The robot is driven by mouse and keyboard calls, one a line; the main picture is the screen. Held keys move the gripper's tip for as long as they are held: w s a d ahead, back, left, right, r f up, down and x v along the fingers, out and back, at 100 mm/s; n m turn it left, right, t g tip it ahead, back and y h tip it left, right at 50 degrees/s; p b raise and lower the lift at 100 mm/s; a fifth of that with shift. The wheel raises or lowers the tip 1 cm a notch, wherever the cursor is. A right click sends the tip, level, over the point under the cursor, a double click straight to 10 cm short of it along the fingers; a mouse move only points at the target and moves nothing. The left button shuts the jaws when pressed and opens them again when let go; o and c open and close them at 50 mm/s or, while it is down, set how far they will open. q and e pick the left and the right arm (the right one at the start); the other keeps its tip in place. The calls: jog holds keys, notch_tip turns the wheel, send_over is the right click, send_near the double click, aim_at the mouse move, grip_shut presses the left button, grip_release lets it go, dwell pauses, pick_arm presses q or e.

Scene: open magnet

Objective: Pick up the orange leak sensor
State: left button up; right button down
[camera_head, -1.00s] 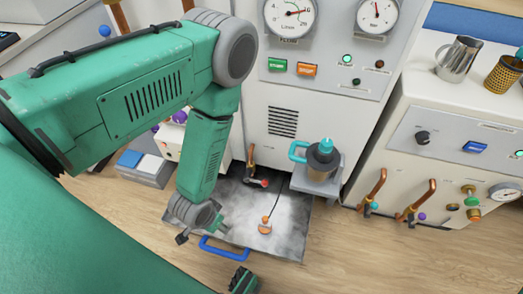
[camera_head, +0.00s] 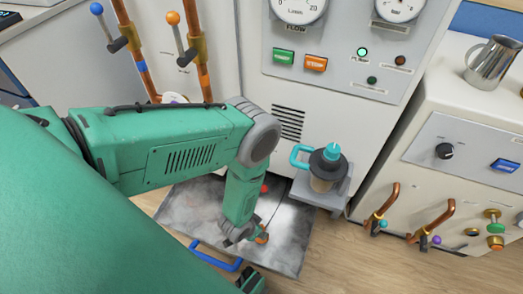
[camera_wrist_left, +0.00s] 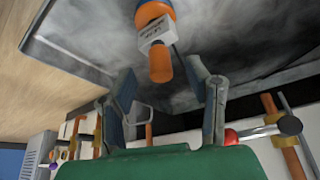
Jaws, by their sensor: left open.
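The orange leak sensor (camera_head: 262,238) lies on a grey metal drip tray (camera_head: 285,256) on the floor. In the left wrist view the sensor (camera_wrist_left: 160,66) shows as an orange rounded body with a white label and a blue part above. My left gripper (camera_head: 243,236) hangs low over the tray, just left of the sensor in the head view, and partly covers it. In the left wrist view the left gripper (camera_wrist_left: 168,85) has its fingers spread. The sensor's orange end lies near the gap between the fingertips, with no visible grip.
A blue handle (camera_head: 216,256) sits at the tray's front edge. A cup with a teal handle (camera_head: 325,168) stands on a small shelf beside the tray. Copper pipes with valves (camera_head: 430,222) jut out at right. The cabinet front (camera_head: 285,160) rises behind the tray.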

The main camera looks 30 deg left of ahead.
pick_arm(q)
jog(key=b+x, duration=0.3)
jog(key=x, duration=0.2)
jog(key=shift+c, duration=0.5)
grip_shut()
